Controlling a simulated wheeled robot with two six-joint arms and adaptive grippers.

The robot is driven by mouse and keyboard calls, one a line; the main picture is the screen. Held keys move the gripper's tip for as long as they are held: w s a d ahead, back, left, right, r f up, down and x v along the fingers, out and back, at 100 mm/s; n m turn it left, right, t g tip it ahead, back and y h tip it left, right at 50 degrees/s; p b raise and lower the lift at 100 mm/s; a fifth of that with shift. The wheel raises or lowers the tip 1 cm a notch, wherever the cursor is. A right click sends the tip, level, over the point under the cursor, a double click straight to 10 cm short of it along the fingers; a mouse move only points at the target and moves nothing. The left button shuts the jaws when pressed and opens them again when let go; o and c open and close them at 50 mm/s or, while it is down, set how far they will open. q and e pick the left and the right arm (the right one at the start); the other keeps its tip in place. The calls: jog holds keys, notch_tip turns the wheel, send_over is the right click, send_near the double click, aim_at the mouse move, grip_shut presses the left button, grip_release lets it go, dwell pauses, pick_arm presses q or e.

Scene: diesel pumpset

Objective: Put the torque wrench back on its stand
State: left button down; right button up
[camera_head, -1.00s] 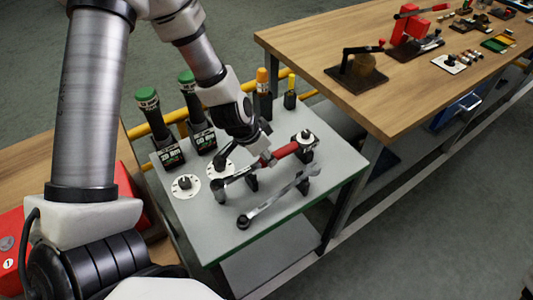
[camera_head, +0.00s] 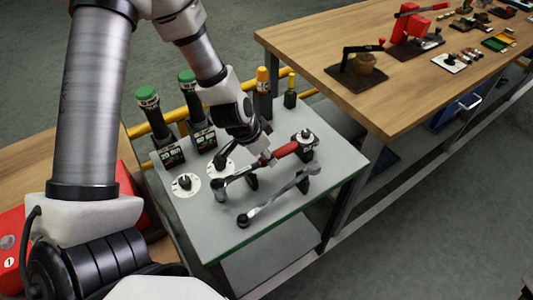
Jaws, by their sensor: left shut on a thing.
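The torque wrench (camera_head: 285,150) has a red grip and a metal shaft and lies lengthwise above the small grey-topped table (camera_head: 290,229). My left gripper (camera_head: 262,156) is shut on it near the middle, coming down from above. Black stand posts show under it, one near its left part (camera_head: 251,182) and one near its right end (camera_head: 308,156). The wrench is at or just over these posts; I cannot tell whether it touches them. My fingertips are partly hidden by the gripper body. My right gripper is not in view.
A grey spanner (camera_head: 279,197) lies on supports in front of the wrench. Two green-capped tools (camera_head: 150,110) stand at the back left, and yellow-handled tools (camera_head: 263,85) stand behind. White round dials (camera_head: 186,186) lie left. A wooden bench (camera_head: 400,95) with parts stands to the right.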

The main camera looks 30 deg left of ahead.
pick_arm(q)
jog(key=shift+f+b, duration=0.75)
jog(key=shift+f, duration=0.15)
jog(key=c, duration=0.8)
grip_release()
jog(key=shift+r, duration=0.15)
jog(key=v, duration=1)
jog(key=shift+r, duration=0.3)
jog(key=shift+s+a+r, duration=0.1)
jog(key=shift+s+r, duration=0.25)
jog(key=shift+r, duration=0.2)
